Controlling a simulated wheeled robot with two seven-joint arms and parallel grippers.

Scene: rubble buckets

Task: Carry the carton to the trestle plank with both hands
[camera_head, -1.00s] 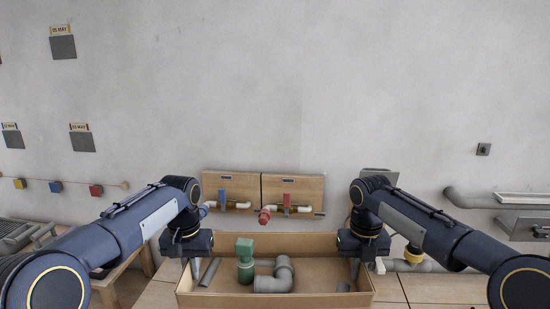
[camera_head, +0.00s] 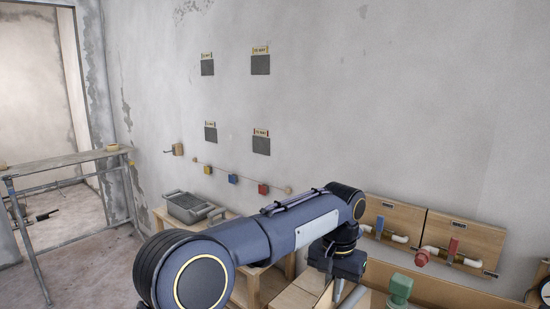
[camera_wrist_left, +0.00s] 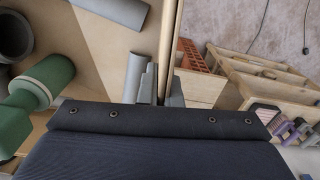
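The carton (camera_head: 432,291) is an open brown box, cut off at the bottom right of the head view. It holds a green fitting (camera_head: 400,289) and grey pipe pieces, seen from above in the wrist view. My left gripper (camera_head: 336,284) is at its left side. In the wrist view, the left fingers (camera_wrist_left: 161,88) are closed on either side of the carton wall (camera_wrist_left: 170,35). I cannot tell whether the carton rests on the bench or is raised. The trestle plank (camera_head: 62,161) lies on metal legs at the far left. My right gripper is out of view.
A low wooden table (camera_head: 165,220) with a grey tray (camera_head: 190,206) stands between the carton and the trestle. Boards with pipes and taps (camera_head: 455,245) are behind the carton. A perforated red brick (camera_wrist_left: 195,56) lies beside the carton. A doorway opens behind the trestle.

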